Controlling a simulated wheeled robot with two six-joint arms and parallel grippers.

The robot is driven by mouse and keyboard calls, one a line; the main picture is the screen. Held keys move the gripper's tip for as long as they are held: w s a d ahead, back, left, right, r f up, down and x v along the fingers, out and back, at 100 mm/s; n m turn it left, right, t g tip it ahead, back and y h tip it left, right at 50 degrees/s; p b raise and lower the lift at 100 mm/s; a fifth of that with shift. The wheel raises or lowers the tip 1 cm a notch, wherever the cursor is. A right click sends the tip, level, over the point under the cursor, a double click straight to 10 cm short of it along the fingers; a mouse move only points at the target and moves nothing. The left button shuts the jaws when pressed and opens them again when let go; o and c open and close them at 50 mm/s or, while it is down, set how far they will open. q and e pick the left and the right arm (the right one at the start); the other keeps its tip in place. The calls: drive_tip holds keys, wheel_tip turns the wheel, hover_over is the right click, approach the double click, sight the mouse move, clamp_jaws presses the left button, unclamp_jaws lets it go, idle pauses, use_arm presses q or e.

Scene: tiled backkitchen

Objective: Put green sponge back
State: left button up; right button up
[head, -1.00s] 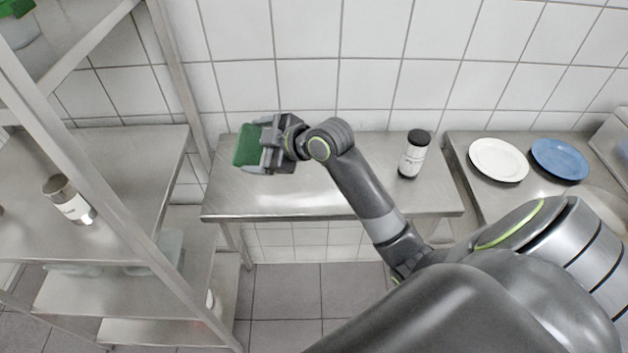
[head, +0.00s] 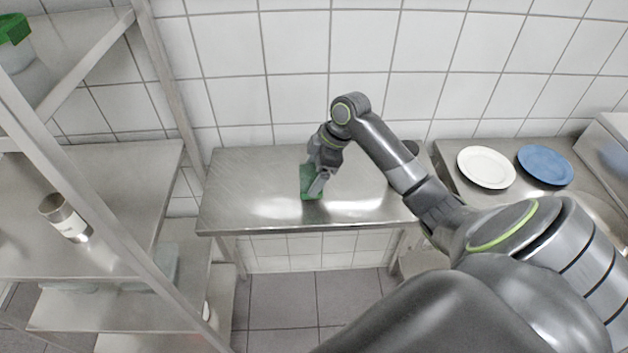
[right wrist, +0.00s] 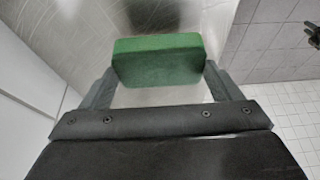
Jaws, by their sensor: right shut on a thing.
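The green sponge (head: 308,184) is held in my right gripper (head: 317,180), over the middle of the steel table (head: 245,185). In the right wrist view the green sponge (right wrist: 158,58) sits between the two fingers of the right gripper (right wrist: 158,82), with bare steel behind it. In the head view the sponge is low, at or just above the tabletop; I cannot tell if it touches. The gripper points down. My left gripper is not in view.
A white plate (head: 487,167) and a blue plate (head: 546,165) lie on the right counter. A metal shelf rack (head: 100,190) with a jar (head: 64,217) stands at left. The table's left half is clear.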

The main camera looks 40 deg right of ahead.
drive_tip(key=shift+f+p, duration=0.35)
drive_tip(key=shift+f, duration=1.6)
drive_tip(key=o, duration=0.7)
drive_tip(key=shift+r, duration=0.1)
drive_tip(key=b+v, duration=0.2)
drive_tip(key=v, duration=0.9)
drive_tip(key=shift+s+d+r, duration=0.15)
drive_tip(key=shift+s+r, duration=0.05)
drive_tip(key=shift+r, duration=0.15)
